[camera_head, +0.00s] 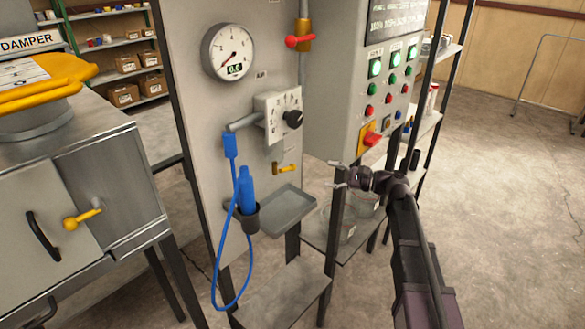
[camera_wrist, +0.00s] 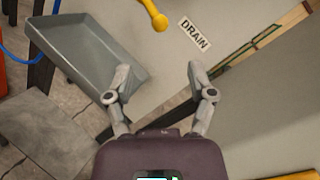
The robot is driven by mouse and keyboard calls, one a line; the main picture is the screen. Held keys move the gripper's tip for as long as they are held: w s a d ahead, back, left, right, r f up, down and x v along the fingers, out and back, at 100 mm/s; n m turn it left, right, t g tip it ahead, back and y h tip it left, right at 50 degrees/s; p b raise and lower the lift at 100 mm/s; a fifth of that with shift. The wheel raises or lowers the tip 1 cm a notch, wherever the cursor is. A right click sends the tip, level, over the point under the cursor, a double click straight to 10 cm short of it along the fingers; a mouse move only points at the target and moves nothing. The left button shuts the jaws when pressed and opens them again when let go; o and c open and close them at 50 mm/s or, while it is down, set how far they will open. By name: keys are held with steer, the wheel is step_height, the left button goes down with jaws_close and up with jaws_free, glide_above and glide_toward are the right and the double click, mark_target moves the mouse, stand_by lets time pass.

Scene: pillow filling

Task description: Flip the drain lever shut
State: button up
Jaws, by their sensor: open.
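The drain lever (camera_head: 287,169) is a small yellow handle on the grey panel, below the dial box and above the grey tray. In the head view its handle sticks out roughly level to the right. In the wrist view the yellow lever (camera_wrist: 155,16) shows at the top edge, partly cut off, beside the DRAIN label (camera_wrist: 195,34). My gripper (camera_head: 337,175) is open and empty, to the right of the lever and apart from it. In the wrist view my gripper (camera_wrist: 158,70) has its two fingers spread, with the lever beyond them.
The grey tray (camera_head: 291,207) juts from the panel below the lever. A blue tool (camera_head: 247,188) with a looped blue hose sits in a holder to its left. A red and yellow switch (camera_head: 370,138) is on the control box above my gripper. Open floor lies to the right.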

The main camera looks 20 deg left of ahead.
mark_target(293, 165)
steer(key=a, duration=1.1)
steer(key=shift+s+a, duration=0.3)
steer(key=shift+a, duration=0.05)
jaws_close()
